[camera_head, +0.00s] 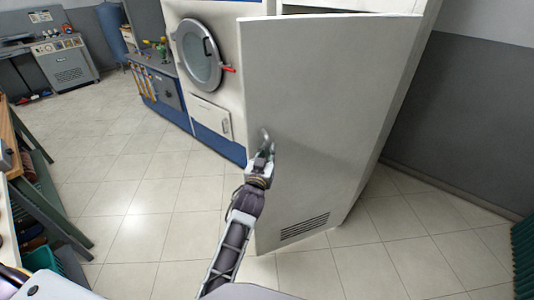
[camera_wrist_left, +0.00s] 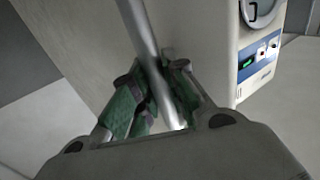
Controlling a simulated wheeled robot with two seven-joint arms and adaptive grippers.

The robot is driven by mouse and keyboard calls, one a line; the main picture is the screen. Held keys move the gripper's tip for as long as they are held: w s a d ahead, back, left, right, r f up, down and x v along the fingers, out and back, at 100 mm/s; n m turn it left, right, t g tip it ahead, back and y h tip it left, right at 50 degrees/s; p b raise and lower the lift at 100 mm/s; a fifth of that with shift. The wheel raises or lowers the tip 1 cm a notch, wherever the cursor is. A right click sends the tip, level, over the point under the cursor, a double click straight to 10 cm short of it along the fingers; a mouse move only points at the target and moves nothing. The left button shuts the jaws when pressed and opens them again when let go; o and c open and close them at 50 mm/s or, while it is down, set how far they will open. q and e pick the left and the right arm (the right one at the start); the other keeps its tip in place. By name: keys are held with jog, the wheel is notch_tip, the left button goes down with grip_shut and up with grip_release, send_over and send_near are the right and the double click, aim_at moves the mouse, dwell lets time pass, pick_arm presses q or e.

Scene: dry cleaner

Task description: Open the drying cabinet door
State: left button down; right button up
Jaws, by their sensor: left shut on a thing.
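The drying cabinet door (camera_head: 325,120) is a tall light grey panel with a vent grille near its bottom. It stands ajar, and a dark gap shows above its top edge; most of the cabinet behind is hidden. The metal bar handle (camera_head: 265,136) is near the door's left edge. My left gripper (camera_head: 264,156) is at this handle. In the left wrist view its green-padded fingers (camera_wrist_left: 153,88) are shut around the handle (camera_wrist_left: 137,25), which runs between them. My right gripper is not in view.
A white and blue machine with a round glass door (camera_head: 199,54) stands left of the cabinet. A workbench (camera_head: 30,170) is at the left edge. A dark green ribbed thing (camera_head: 525,255) is at lower right. The tiled floor (camera_head: 135,180) is clear in the middle.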

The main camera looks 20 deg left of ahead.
pick_arm(q)
jog(key=shift+a, duration=0.15)
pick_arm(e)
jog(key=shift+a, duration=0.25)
pick_arm(q)
jog(key=c, duration=1.5)
grip_release()
jog(key=shift+c, duration=0.2)
jog(key=shift+o, duration=0.6)
jog(key=shift+s, duration=0.1)
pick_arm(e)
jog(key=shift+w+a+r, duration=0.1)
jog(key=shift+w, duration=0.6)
